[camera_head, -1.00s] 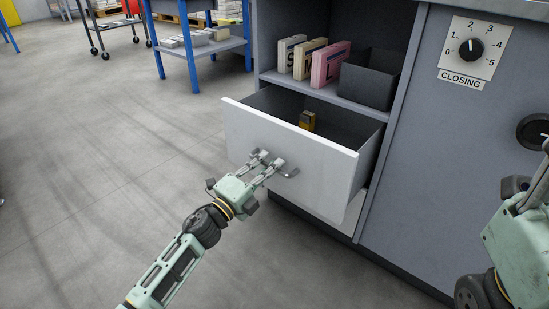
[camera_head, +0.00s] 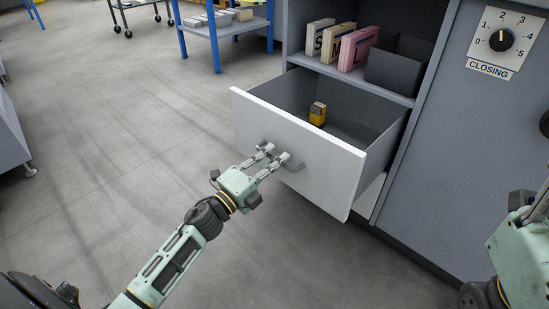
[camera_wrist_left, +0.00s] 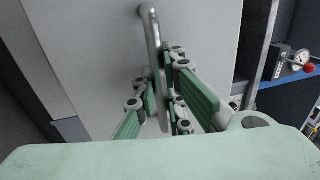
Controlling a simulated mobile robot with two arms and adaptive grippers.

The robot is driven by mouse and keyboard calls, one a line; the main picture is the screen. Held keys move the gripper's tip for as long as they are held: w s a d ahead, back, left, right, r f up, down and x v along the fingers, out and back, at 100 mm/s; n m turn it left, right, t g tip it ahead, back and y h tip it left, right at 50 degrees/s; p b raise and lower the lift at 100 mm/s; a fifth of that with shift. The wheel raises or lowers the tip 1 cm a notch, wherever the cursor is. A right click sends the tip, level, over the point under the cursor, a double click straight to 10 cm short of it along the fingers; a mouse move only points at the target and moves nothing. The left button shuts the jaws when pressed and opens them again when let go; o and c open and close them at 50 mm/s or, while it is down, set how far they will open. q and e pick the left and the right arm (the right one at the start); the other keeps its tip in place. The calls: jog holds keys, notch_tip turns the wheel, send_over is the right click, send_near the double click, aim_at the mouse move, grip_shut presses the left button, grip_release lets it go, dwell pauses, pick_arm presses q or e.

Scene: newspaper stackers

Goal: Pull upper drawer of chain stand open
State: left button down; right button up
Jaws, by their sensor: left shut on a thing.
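The upper drawer (camera_head: 328,174) of the grey stand stands well open, its white front pulled out from the body. A yellow and black item (camera_head: 317,114) lies inside it. My left gripper (camera_head: 273,156) is shut on the drawer's grey bar handle (camera_head: 297,167). In the left wrist view the fingers (camera_wrist_left: 160,88) close around the handle (camera_wrist_left: 152,35), which runs up and down the picture. My right gripper (camera_head: 525,207) shows only in part at the right edge, away from the drawer; its fingertips cannot be made out.
Above the drawer, a shelf holds boxes marked S, M and L (camera_head: 356,48) and a dark open bin (camera_head: 398,68). A dial panel (camera_head: 502,42) labelled CLOSING is on the right. A blue-legged table (camera_head: 228,28) stands behind. The floor (camera_head: 120,150) left of the drawer is clear.

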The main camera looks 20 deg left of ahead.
pick_arm(q)
jog(key=c, duration=2.1)
grip_release()
jog(key=shift+s, duration=0.15)
jog(key=v, duration=1.1)
jog(key=shift+s+a+f, duration=0.1)
jog(key=shift+s+a, duration=0.05)
jog(key=shift+s, duration=0.25)
